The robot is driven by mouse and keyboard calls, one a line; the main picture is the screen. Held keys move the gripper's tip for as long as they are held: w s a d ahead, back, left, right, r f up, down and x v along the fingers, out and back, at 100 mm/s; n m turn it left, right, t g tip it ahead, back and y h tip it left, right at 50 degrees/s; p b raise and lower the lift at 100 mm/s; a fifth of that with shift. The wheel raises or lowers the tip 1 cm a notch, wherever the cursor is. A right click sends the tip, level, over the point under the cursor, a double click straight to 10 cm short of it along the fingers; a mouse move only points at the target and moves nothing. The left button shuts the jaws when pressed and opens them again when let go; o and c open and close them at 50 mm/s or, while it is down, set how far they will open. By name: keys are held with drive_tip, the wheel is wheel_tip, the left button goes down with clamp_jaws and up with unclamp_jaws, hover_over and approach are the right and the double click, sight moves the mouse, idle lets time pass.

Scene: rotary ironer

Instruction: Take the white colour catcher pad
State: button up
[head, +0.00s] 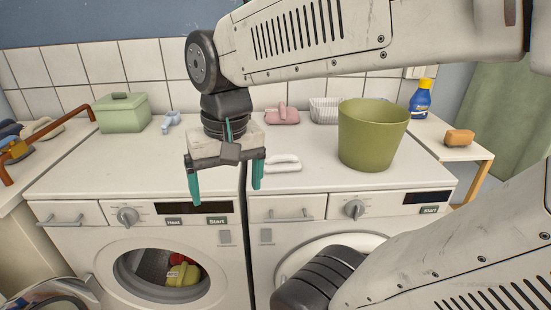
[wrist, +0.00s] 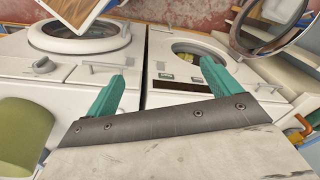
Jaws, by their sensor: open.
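A small white item (head: 284,163), seemingly the white colour catcher pad, lies flat on the white top of the right-hand machine, near its left edge. Its left end is close behind a finger of my gripper in the head view, so that end may be partly hidden. My gripper (head: 226,180) has two teal fingers spread wide with nothing between them. It hangs over the front of the machine tops, left of the pad in the picture. The wrist view shows the open gripper (wrist: 160,75) too, but I cannot make out the pad there.
An olive green bucket (head: 372,140) stands right of the pad. Behind are a pink item (head: 283,116), a white basket (head: 325,111) and a blue bottle (head: 420,99). A pale green box (head: 122,112) and a light blue item (head: 171,122) stand left. The right top's front is clear.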

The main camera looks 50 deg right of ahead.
drive_tip(key=w+d+m, duration=0.5)
drive_tip(key=d+m, duration=0.3)
drive_tip(key=m+y, duration=0.1)
drive_tip(key=m, duration=1.2)
hover_over(282, 155)
drive_tip(key=s, duration=0.1)
drive_tip(key=f, duration=0.2)
drive_tip(key=shift+a+f, duration=0.2)
drive_tip(key=shift+f, duration=0.15)
drive_tip(key=shift+s+d+f+m, duration=0.15)
drive_tip(key=shift+d+f+m, duration=0.25)
drive_tip(key=shift+d+f, duration=0.25)
drive_tip(key=f, duration=0.4)
drive_tip(key=w+a+f, duration=0.1)
drive_tip(key=f, duration=0.1)
drive_tip(key=shift+w+f, duration=0.1)
drive_tip(key=shift+f, duration=0.25)
drive_tip(key=c, duration=1.1)
